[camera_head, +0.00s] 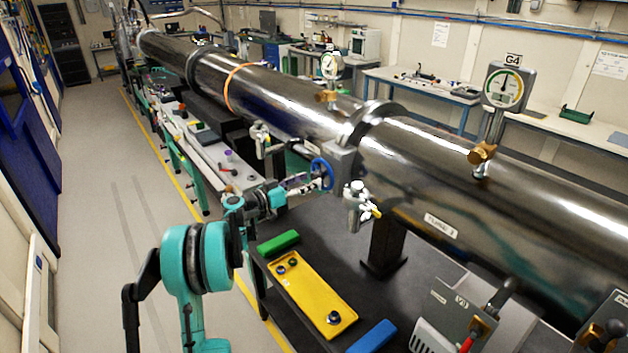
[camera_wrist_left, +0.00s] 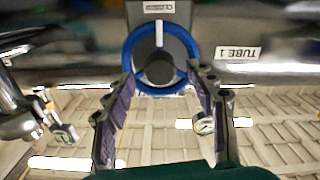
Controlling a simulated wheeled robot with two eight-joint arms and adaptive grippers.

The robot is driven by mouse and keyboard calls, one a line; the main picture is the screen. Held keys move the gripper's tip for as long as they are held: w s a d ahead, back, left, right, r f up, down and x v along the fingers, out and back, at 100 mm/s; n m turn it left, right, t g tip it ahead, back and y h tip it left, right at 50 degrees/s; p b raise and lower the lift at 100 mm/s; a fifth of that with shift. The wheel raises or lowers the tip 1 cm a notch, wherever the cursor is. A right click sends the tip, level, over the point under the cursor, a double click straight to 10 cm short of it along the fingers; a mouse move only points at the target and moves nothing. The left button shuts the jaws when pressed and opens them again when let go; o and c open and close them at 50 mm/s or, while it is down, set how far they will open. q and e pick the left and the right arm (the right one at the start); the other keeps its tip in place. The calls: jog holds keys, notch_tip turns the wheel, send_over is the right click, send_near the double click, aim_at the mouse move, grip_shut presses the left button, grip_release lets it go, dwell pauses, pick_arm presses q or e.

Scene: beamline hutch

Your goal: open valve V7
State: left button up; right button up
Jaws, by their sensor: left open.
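A blue handwheel (camera_head: 329,168) is mounted on a grey block on the side of the big steel tube (camera_head: 420,165). In the left wrist view the wheel (camera_wrist_left: 130,56) faces me, with a white mark at the top of its ring and a dark hub. The label above it is too blurred to read. My left gripper (camera_head: 314,182) reaches the wheel from the left. In the left wrist view its open purple-padded fingers (camera_wrist_left: 163,80) stand at either side of the wheel's lower half. I cannot tell whether they touch the rim. My right gripper is not in view.
A small metal valve (camera_head: 357,205) hangs just right of the wheel, and another fitting (camera_head: 262,138) is to the left. Gauge G4 (camera_head: 505,88) stands on the tube. A dark bench below holds a yellow panel (camera_head: 308,295), a green block (camera_head: 278,243) and a blue block (camera_head: 372,337).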

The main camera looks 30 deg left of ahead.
pick_arm(q)
jog(key=shift+x, duration=1.1)
jog(key=c, duration=1.1)
jog(key=shift+c, duration=0.2)
